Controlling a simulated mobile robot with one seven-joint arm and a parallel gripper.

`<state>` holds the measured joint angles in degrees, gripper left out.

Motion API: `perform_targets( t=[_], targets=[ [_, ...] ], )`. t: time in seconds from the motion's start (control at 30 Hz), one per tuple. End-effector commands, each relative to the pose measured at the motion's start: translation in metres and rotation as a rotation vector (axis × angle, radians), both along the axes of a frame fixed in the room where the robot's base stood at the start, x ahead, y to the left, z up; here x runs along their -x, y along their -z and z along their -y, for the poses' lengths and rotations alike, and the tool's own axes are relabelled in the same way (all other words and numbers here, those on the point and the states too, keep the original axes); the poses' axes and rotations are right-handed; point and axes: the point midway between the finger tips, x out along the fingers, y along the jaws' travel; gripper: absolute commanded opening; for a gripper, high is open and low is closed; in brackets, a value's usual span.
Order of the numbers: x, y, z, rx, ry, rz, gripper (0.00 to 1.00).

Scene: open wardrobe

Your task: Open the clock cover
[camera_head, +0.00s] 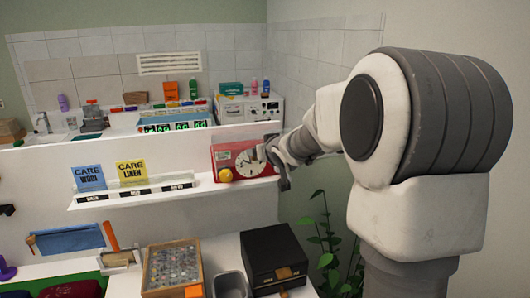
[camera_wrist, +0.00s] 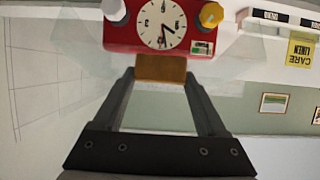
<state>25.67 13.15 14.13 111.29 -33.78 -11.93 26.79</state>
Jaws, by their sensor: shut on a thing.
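The red clock (camera_head: 228,158) with a round white dial and a yellow knob stands on the white shelf in the head view. In the wrist view the clock (camera_wrist: 120,38) is at the top, with a white knob and a yellow knob beside the dial. An orange-brown tab (camera_wrist: 161,68) lies at the clock's near edge. My gripper (camera_wrist: 160,76) is shut on this tab, with a finger at each side. Faint see-through panes show around the clock; I cannot tell how far the cover is open. In the head view my gripper (camera_head: 280,174) is at the clock's right side.
Blue and yellow care cards (camera_head: 131,172) stand left on the shelf (camera_head: 130,202). Below are a wooden box (camera_head: 172,268), a black box (camera_head: 275,254) and a grey bin (camera_head: 231,284). A plant (camera_head: 325,245) stands below my arm. A panel separates the shelf from the sink counter behind.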

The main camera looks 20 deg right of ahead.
Motion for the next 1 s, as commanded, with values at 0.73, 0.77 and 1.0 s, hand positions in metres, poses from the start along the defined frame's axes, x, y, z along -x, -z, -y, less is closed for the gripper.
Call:
perform_targets(
  t=[0.73, 0.77, 1.0],
  targets=[
    [-0.012, -0.031, 0.003, -0.01, 0.004, -0.101, 0.0],
    [-0.012, -0.032, 0.002, -0.009, 0.001, -0.108, 0.0],
    [-0.016, -0.039, 0.001, -0.014, 0.001, -0.171, 0.0]
  ],
)
